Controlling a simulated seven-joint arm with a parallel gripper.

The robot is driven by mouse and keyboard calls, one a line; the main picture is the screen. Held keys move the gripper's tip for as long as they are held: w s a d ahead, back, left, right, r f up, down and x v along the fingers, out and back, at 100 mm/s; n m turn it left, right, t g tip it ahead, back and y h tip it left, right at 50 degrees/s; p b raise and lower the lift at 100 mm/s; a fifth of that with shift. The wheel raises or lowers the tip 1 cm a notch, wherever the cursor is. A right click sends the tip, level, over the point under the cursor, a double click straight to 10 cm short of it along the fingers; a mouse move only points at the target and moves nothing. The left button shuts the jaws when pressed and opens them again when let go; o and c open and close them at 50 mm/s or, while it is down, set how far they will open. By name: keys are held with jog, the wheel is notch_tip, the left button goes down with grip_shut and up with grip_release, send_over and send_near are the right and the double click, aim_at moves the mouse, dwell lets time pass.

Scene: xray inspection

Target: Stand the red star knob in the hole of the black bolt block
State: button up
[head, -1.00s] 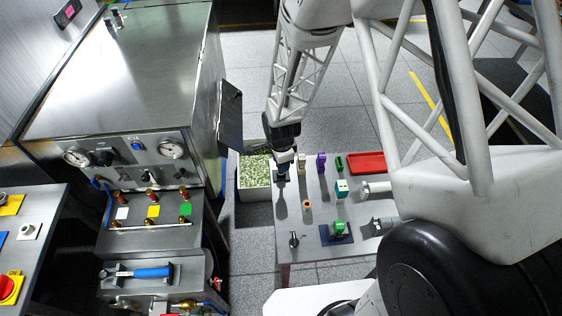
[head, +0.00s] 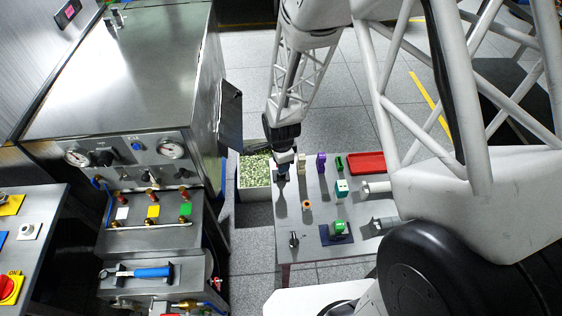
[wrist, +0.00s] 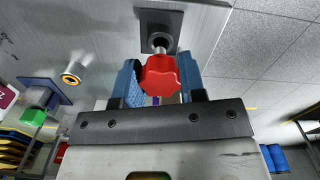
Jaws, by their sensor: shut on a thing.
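In the wrist view, the red star knob (wrist: 160,77) is between the two blue fingers of my gripper (wrist: 158,66), which is shut on it. Its silver stem (wrist: 161,44) points away from the camera toward the black bolt block (wrist: 172,17), a dark square on the grey table. The stem's far end overlaps the block in the picture. I cannot tell whether it is in the hole or above it; the hole is hidden. In the head view, my gripper (head: 283,172) is over the table's far left corner, and the knob and block cannot be made out.
On the grey table (head: 318,195) stand an orange-ringed piece (head: 306,205), a green piece on a blue pad (head: 339,228), a purple piece (head: 321,161), a cream piece (head: 301,160) and a red tray (head: 366,162).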

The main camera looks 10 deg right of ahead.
jog(key=shift+f, duration=1.4)
jog(key=o, duration=1.1)
jog(key=shift+r, duration=0.1)
jog(key=shift+r, duration=3.8)
